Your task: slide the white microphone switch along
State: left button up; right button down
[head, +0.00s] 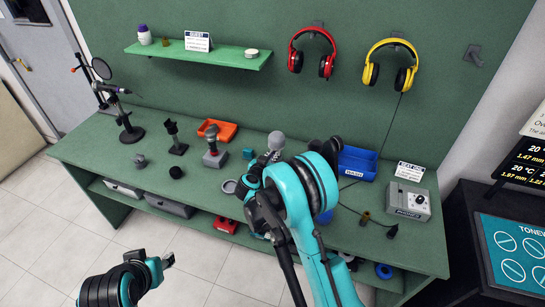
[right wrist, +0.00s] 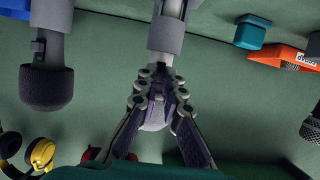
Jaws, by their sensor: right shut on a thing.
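The white microphone (head: 276,141) has a pale round head and stands upright near the middle of the bench. In the right wrist view its pale grey body (right wrist: 166,35) comes down from the top, with the round head (right wrist: 154,122) partly behind my fingers. My right gripper (right wrist: 166,78) is shut on the white microphone at its body, just beside the head. The switch is hidden by the fingertips. In the head view my right arm covers much of this spot. My left gripper (head: 167,260) is away from the bench at lower left; its jaw opening is unclear.
A dark-headed microphone (right wrist: 46,85) stands close beside. A grey box (head: 408,202) sits right. Headphones (head: 391,60) hang on the wall.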

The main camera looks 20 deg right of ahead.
jog(key=shift+f+b, duration=0.4)
jog(key=shift+b, duration=0.1)
jog(key=c, duration=1.6)
grip_release()
